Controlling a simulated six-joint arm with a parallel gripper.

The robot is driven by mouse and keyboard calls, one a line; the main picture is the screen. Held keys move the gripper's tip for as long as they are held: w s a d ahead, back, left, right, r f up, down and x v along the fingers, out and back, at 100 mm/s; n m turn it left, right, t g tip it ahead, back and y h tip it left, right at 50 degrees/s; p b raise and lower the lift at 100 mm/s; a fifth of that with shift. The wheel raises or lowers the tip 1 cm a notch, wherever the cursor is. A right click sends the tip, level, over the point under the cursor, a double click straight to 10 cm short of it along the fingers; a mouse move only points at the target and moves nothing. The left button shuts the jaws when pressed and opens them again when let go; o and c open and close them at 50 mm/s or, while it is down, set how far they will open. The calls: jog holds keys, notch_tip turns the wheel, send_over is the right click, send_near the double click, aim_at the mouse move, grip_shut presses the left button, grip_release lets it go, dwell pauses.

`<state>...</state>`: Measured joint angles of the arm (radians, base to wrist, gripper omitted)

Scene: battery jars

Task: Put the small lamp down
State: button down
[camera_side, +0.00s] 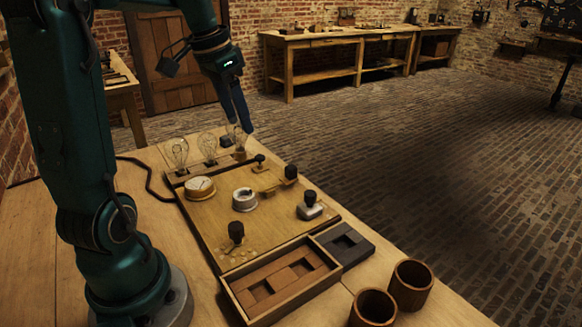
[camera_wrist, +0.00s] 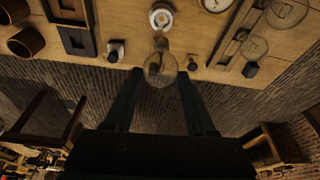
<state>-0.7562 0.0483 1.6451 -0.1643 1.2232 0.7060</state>
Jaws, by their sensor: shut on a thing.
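My gripper (camera_side: 241,125) is over the far end of the board, its fingers pointing down. In the wrist view my gripper (camera_wrist: 159,76) is shut on a small clear glass lamp (camera_wrist: 160,68). The lamp's brownish base points away from the wrist camera. In the side view the held lamp (camera_side: 234,131) is partly covered by the fingers. Whether its base touches anything below cannot be told. Two other clear lamps stand upright in a row to its left, one nearer (camera_side: 180,151) and one in the middle (camera_side: 207,145).
The wooden board (camera_side: 222,215) carries a white dial (camera_side: 200,187), a round white-rimmed part (camera_side: 244,199) and several black knobs. A wooden tray (camera_side: 282,284), a dark block (camera_side: 343,244) and two brown cups (camera_side: 411,284) are at the near end. A black cable lies left of the board.

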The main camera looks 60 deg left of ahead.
jog(key=w+d+f+m+h, duration=0.1)
jog(key=w+d+m+h, duration=0.1)
jog(key=w+d+m, duration=0.55)
jog(key=w+d+f, duration=0.2)
jog(key=d+f, duration=0.9)
jog(key=d, duration=0.2)
jog(key=shift+w+d+f+g, duration=0.15)
jog(key=shift+d+f+g, duration=0.1)
jog(key=shift+g, duration=0.15)
jog(key=shift+f, duration=0.15)
jog(key=shift+c, duration=1.1)
grip_release()
